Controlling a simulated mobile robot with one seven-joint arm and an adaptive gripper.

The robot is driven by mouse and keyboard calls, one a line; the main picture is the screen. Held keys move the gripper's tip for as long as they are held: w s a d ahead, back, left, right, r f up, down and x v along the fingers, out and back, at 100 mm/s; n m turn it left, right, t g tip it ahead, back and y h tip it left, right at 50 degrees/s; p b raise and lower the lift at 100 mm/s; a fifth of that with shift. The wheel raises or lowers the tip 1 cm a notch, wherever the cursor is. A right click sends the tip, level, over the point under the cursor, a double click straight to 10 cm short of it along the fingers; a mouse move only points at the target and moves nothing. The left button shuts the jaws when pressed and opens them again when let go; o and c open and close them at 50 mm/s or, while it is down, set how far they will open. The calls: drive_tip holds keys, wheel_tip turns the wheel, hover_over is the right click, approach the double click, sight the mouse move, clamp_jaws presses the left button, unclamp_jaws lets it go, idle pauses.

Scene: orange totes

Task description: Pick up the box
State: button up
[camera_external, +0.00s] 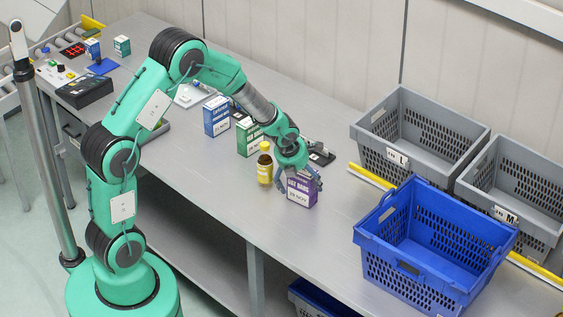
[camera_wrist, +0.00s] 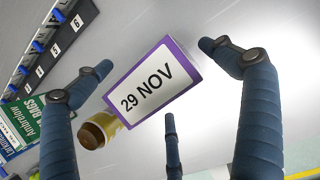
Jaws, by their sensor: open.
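A purple box (camera_external: 302,192) with a white label stands on the grey workbench near its front edge. In the wrist view its purple-edged face (camera_wrist: 155,82) reads "29 NOV". My gripper (camera_external: 300,178) is right at the box from above, with its blue fingers spread around it. In the wrist view the open fingers (camera_wrist: 160,70) frame the box on the left, right and below. I cannot tell whether any finger touches it. Part of the box is hidden behind the fingers in the external view.
A yellow-labelled bottle (camera_external: 265,165) stands close left of the purple box. A green box (camera_external: 248,138) and a blue box (camera_external: 216,116) stand farther left. A blue crate (camera_external: 432,250) and grey crates (camera_external: 420,130) are on the right. Bare bench lies in front of the blue crate.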

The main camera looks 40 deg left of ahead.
drive_tip(key=shift+x, duration=0.85)
clamp_jaws()
